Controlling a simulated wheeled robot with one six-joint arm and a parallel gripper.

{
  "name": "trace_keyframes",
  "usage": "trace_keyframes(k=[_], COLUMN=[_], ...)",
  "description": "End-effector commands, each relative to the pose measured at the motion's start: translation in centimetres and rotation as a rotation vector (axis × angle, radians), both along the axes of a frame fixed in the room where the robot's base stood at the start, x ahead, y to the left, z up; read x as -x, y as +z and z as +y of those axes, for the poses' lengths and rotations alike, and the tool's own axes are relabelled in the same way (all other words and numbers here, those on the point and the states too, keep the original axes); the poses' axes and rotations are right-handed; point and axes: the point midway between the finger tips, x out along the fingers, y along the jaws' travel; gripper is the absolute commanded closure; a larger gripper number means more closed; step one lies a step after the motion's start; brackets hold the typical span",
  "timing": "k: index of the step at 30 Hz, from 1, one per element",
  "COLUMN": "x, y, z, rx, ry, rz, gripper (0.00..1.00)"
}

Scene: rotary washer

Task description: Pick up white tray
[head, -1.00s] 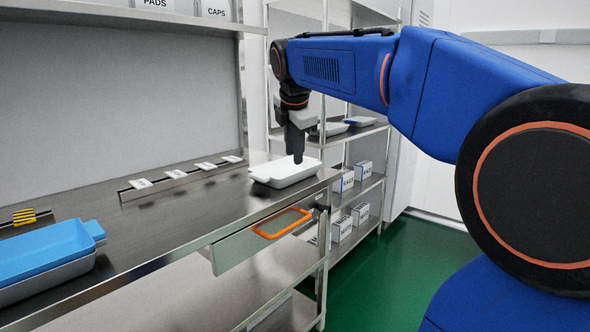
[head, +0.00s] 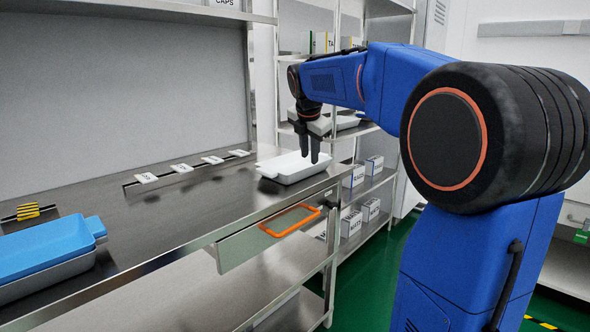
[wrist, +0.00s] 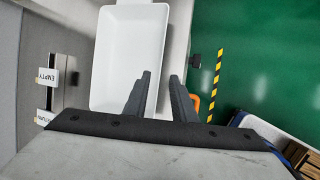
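The white tray (head: 290,168) stands upright and looks empty on the steel bench, near its far right end. In the wrist view the white tray (wrist: 130,55) fills the upper middle. My gripper (head: 315,160) hangs fingers-down over the tray's right side, and its fingers are parted with nothing between them. In the wrist view my gripper (wrist: 160,82) has one finger overlapping the tray's right wall and the other off to its right. I cannot tell how far the fingertips are above the rim.
A blue tray (head: 45,248) sits in a grey one at the bench's left. Labelled cards (head: 181,168) line the bench's back. A shelf rack (head: 365,160) with boxes stands beyond.

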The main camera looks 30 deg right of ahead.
Motion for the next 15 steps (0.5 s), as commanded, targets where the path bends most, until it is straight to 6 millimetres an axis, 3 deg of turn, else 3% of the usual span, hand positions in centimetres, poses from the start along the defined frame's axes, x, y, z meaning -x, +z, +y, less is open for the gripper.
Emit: trace_keyframes(k=[15], x=[-1.6], y=[-3.5], z=[-1.2], rx=[0.0], ry=[0.0], rz=[0.002], gripper=[0.76])
